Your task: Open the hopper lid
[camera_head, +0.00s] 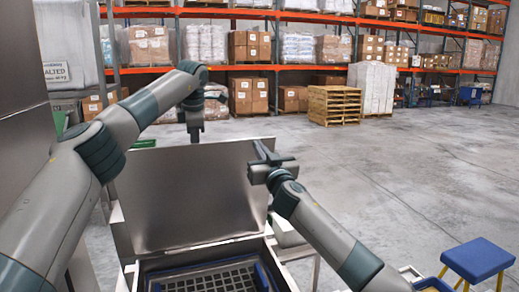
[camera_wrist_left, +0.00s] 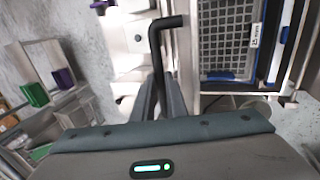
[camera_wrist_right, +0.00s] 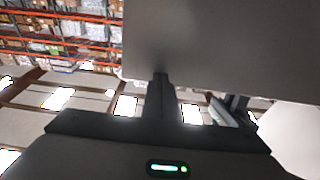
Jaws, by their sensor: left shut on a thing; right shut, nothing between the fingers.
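The hopper lid (camera_head: 195,190) is a bare grey metal panel standing raised, close to upright, above the open hopper (camera_head: 262,245). A dark grid (camera_head: 212,281) shows inside the hopper. My right gripper (camera_head: 261,150) is shut and empty at the lid's right edge; in the right wrist view the lid (camera_wrist_right: 220,50) fills the upper part, close to the fingers (camera_wrist_right: 160,85). I cannot tell whether they touch it. My left gripper's fingertips are hidden behind the lid in the head view. In the left wrist view my left gripper (camera_wrist_left: 160,88) is shut on a black bent handle (camera_wrist_left: 157,45).
A blue-topped stool (camera_head: 478,258) stands at the lower right. A stack of wooden pallets (camera_head: 334,105) and loaded racks (camera_head: 300,68) stand at the back. The concrete floor (camera_head: 400,165) to the right is clear. A grey wall-like panel (camera_head: 22,100) stands at the left.

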